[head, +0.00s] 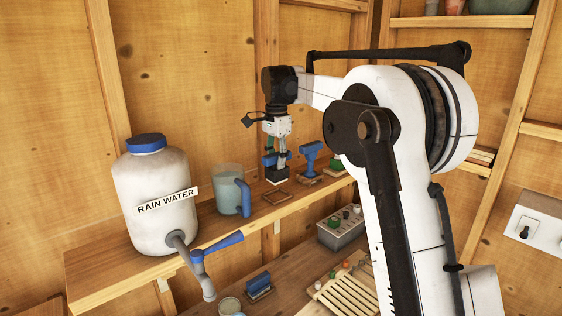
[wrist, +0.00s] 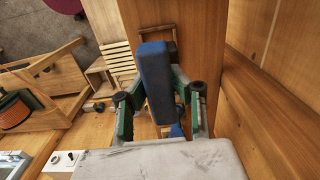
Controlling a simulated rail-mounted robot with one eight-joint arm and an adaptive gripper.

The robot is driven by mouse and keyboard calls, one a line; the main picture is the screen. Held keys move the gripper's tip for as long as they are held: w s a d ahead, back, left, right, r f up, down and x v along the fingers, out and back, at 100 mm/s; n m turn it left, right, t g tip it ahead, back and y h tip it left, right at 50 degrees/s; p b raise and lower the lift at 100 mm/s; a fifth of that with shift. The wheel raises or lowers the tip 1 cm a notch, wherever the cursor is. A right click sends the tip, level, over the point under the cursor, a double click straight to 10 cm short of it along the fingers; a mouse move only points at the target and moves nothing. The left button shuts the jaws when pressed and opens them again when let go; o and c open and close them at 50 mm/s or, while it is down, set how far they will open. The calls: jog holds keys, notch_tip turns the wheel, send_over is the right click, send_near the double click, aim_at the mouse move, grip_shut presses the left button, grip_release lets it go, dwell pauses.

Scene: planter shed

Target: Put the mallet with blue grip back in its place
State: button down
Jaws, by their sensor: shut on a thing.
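My gripper (head: 277,158) is shut on a tool with a blue crosswise grip and a dark block below it, which I take for the mallet with blue grip (head: 277,175). It is upright over the shelf, with the dark block down. In the wrist view its blue grip (wrist: 154,75) lies between the green-padded fingers (wrist: 155,115). An empty square wooden frame (head: 276,197) lies on the shelf just below and in front of the block. I cannot tell whether the block touches the shelf.
A blue T-shaped tool (head: 311,154) stands close to the right, at another wooden frame (head: 308,181). A jug with a blue handle (head: 229,190) stands close to the left, then a rain water container (head: 155,200). The wooden wall is close behind the shelf (head: 120,275).

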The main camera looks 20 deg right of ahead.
aim_at(277, 177)
jog(key=shift+f+b, duration=1.35)
jog(key=shift+f, duration=0.85)
jog(key=shift+f, duration=0.3)
jog(key=shift+f+b, duration=0.2)
jog(key=shift+b, duration=0.15)
jog(key=shift+r, duration=0.15)
jog(key=shift+r, duration=0.15)
jog(key=shift+f, duration=0.55)
dwell(0.4)
jog(key=c, duration=1.5)
grip_release()
